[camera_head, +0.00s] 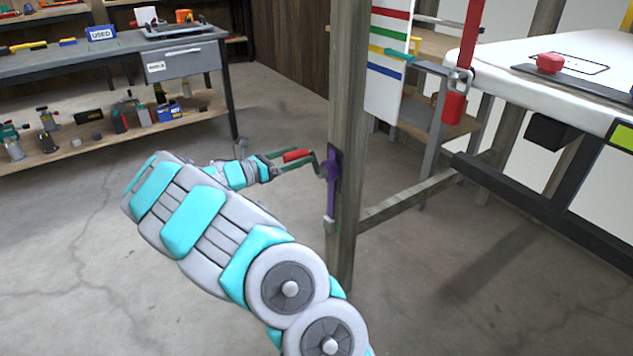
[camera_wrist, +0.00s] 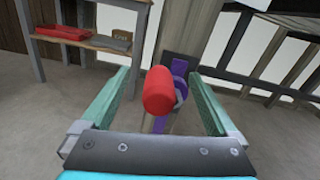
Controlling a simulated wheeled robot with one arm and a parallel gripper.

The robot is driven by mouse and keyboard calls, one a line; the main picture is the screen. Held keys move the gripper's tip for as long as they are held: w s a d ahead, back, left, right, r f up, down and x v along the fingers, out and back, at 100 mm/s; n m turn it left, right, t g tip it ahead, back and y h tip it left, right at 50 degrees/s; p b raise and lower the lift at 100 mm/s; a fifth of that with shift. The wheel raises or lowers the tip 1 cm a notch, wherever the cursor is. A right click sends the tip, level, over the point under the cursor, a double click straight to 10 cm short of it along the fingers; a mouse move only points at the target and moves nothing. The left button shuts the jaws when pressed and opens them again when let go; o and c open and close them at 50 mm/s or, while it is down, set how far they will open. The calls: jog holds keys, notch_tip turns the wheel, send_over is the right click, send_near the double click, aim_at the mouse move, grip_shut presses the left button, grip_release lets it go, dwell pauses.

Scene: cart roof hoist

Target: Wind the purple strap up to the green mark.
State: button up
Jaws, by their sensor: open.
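The purple strap (camera_head: 331,185) hangs on a small winch on the wooden post (camera_head: 347,90); purple also shows in the wrist view (camera_wrist: 180,68). The winch's crank has a red handle (camera_head: 297,156), also in the wrist view (camera_wrist: 159,91). My gripper (camera_head: 303,153) is open, its two green fingers on either side of the red handle, with a gap on each side in the wrist view. The green mark (camera_head: 389,33) is a stripe on a white board (camera_head: 376,100) behind the post, among red, yellow and blue stripes.
A red strap with a metal hook (camera_head: 459,82) hangs right of the board. A white cart roof (camera_head: 560,48) stands at the right on a dark frame. A workbench (camera_head: 120,45) with a loaded lower shelf is at the left. The floor between is clear.

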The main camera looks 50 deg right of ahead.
jog(key=shift+o, duration=0.2)
dwell(0.4)
jog(key=shift+v, duration=4.5)
jog(key=s+a+r+m+g+y, duration=0.15)
jog(key=s+m+y, duration=0.3)
jog(key=s, duration=0.55)
jog(key=s+a+r+m+g+y, duration=0.1)
jog(key=s+a+r+m+y, duration=0.15)
jog(key=s+m, duration=0.45)
jog(key=s+a+f+m+t+y, duration=0.2)
jog(key=s+a+y, duration=0.3)
jog(key=s+a, duration=0.4)
jog(key=s+a+f+m+t+y, duration=0.2)
jog(key=s+a, duration=0.8)
jog(key=a, duration=0.7)
notch_tip(320, 180, down, 3)
jog(key=m+y, duration=0.1)
jog(key=y, duration=0.2)
jog(key=shift+s+a+t+y, duration=0.25)
jog(key=shift+t+y, duration=0.05)
jog(key=shift+t, duration=0.05)
